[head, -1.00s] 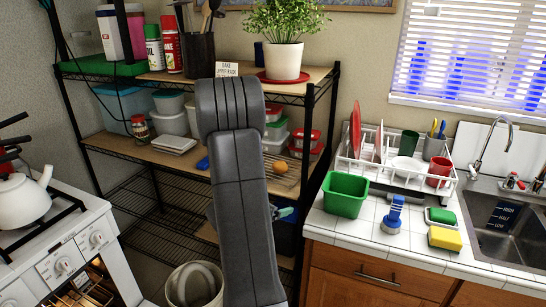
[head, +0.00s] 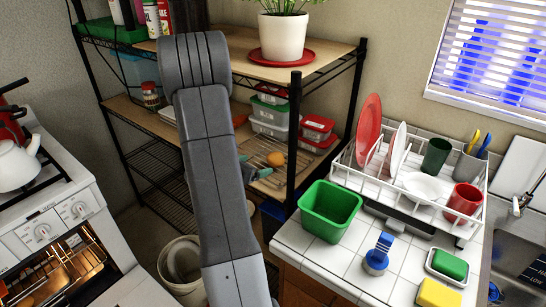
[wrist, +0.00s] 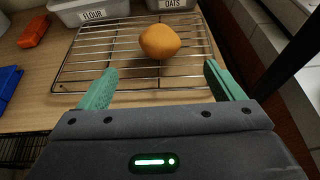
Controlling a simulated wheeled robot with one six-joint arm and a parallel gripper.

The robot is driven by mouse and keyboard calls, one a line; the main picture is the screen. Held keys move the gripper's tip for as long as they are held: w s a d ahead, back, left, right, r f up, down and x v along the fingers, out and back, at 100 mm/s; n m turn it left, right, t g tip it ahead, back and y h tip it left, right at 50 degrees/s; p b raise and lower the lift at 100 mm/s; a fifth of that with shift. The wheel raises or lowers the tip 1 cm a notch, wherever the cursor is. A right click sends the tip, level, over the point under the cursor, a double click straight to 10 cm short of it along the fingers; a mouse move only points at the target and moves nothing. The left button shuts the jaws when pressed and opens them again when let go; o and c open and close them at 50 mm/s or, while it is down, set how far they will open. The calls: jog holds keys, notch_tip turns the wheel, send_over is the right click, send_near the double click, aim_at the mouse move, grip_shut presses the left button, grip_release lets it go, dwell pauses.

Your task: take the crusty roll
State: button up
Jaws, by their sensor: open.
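The crusty roll (wrist: 160,41) is a rounded golden-orange lump resting on a wire cooling rack (wrist: 90,62) in the wrist view. In the head view the roll (head: 276,159) sits on the rack on the middle shelf, just right of my arm. My gripper (wrist: 160,73) is open, with its two green fingers spread wide. The roll lies beyond the fingertips, between their lines, and nothing is held.
Tubs labelled FLOUR (wrist: 92,11) and OATS (wrist: 172,4) stand behind the rack. An orange object (wrist: 33,31) and a blue one (wrist: 8,84) lie left. A dark shelf post (wrist: 292,45) rises at right. The upper shelf (head: 290,68) overhangs the roll.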

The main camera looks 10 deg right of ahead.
aim_at(270, 160)
jog(key=p+x, duration=0.1)
jog(key=x, duration=0.5)
jog(key=shift+w+d+f, duration=0.15)
jog(key=shift+d, duration=0.05)
jog(key=shift+p+x, duration=1.05)
jog(key=shift+x, duration=1.7)
jog(key=shift+a, duration=0.15)
jog(key=c, duration=1)
